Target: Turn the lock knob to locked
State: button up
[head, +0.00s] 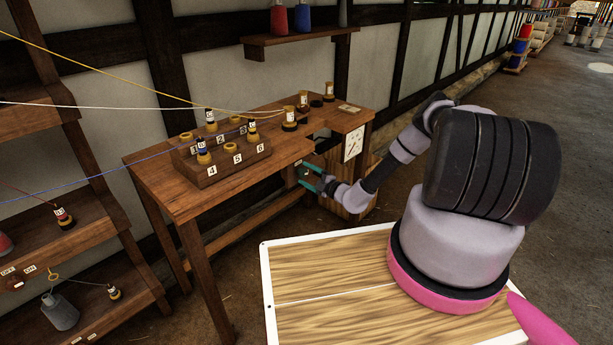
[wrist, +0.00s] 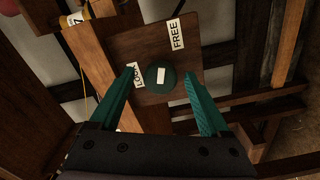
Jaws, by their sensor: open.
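The lock knob (wrist: 159,84) is a dark green round disc with a white mark, set on a brown wooden plate (wrist: 148,47). A white FREE label (wrist: 176,34) lies above and right of it, and a LOCK label (wrist: 131,76) lies at its left, partly covered by a finger. The white mark stands nearly upright in the wrist view; which label it points at I cannot tell. My gripper (wrist: 159,73) is open, with one teal finger on each side of the knob. Contact is not clear. In the head view my gripper (head: 304,177) is at the bench's right end, below the top.
The wooden bench (head: 178,199) holds a numbered rack (head: 215,174) with several spools. A box with a white dial (head: 353,144) stands right of my gripper. Coloured threads cross from the left shelves. The floor at right is open.

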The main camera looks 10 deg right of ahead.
grip_shut()
jog(key=shift+n, duration=0.3)
jog(key=n, duration=1)
jog(key=shift+n, duration=0.4)
jog(key=n, duration=0.5)
jog(key=shift+f+n, duration=0.1)
jog(key=shift+n, duration=2.7)
